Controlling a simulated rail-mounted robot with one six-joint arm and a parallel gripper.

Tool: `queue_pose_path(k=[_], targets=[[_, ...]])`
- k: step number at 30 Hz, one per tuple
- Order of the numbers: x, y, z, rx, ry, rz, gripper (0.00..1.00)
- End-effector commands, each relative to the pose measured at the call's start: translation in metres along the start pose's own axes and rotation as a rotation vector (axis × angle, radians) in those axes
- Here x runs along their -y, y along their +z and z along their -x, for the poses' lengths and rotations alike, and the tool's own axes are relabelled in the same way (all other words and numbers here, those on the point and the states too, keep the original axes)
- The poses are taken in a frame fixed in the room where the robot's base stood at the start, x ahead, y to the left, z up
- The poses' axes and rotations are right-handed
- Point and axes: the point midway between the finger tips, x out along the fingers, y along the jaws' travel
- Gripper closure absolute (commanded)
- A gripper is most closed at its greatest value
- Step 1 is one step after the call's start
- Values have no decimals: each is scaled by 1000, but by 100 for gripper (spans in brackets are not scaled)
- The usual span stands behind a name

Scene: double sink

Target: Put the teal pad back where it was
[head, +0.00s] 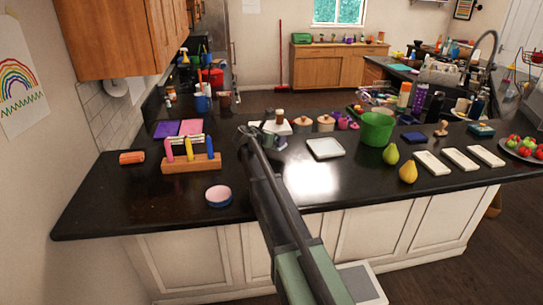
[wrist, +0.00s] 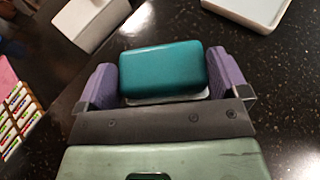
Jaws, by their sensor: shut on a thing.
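The teal pad (wrist: 163,66) is a rounded block in the wrist view, between the two purple finger pads of my gripper (wrist: 164,78). My gripper is shut on it, with a finger against each short side. A pale edge shows along the pad's near lower side; I cannot tell whether it is part of the pad or something under it. In the head view my gripper (head: 258,130) is over the back middle of the black counter, and the pad cannot be made out clearly there.
The counter (head: 130,204) holds a square white dish (head: 325,148) right of my gripper and a wooden rack (head: 191,165) with coloured pieces to its left. The counter's front left is clear.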

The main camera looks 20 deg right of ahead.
Motion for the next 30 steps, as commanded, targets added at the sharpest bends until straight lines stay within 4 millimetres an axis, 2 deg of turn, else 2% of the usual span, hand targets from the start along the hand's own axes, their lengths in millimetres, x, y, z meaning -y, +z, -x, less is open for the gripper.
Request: queue_pose_path(k=[6,17,18,19,27,30], targets=[[0,-40,-17,0,0,0,30],[0,-40,-17,0,0,0,30],[0,-40,-17,0,0,0,6],[0,-39,-16,0,0,0,1],[0,-35,-15,0,0,0,0],[1,-34,-1,0,2,1,0]])
